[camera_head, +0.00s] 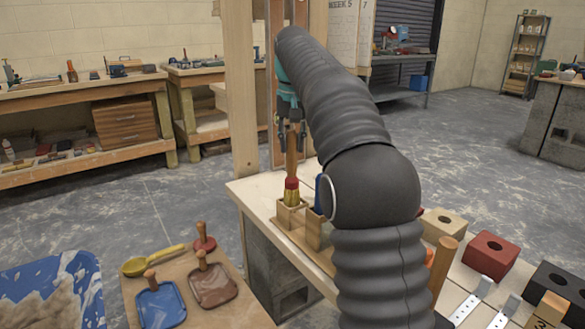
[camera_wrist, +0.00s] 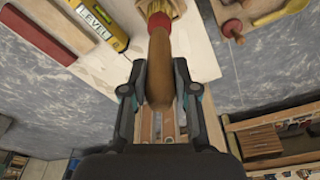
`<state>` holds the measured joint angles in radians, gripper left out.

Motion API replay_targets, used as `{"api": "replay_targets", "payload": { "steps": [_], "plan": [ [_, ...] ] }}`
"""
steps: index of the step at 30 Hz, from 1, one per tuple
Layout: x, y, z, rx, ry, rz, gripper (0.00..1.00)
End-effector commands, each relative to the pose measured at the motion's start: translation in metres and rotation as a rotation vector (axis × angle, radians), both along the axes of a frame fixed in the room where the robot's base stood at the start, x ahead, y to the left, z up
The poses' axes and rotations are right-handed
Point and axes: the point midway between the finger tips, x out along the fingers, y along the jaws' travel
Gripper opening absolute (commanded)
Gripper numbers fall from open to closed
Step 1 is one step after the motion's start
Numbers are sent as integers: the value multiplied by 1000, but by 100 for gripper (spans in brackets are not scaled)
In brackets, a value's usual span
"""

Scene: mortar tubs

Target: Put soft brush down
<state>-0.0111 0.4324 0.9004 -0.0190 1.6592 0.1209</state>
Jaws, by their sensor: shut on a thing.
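The soft brush (camera_head: 291,165) hangs upright with a wooden handle, a red collar and yellow bristles pointing down. My gripper (camera_head: 291,128) is shut on the upper part of its handle. The bristle end is at the mouth of a small wooden holder box (camera_head: 291,216) on the pale bench; I cannot tell how far inside it reaches. In the wrist view the brush handle (camera_wrist: 160,65) runs between my two gripper fingers (camera_wrist: 160,90), with the red collar and bristles beyond.
A second wooden box (camera_head: 318,230) holding something blue stands beside it, partly hidden by my arm. Red and dark blocks (camera_head: 491,251) lie at right. A blue tub (camera_head: 88,285) stands left. A yellow level (camera_wrist: 95,22) lies near the brush.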

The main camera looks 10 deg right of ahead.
Motion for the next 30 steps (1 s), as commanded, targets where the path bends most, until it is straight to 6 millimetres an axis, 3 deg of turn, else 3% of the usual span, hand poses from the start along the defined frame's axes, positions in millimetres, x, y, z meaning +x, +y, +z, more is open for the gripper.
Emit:
{"api": "replay_targets", "payload": {
  "steps": [18,30],
  "plan": [
    [-1,-3,-55,0,0,-4,0],
    [0,-3,-60,0,-2,-4,0]
  ]
}}
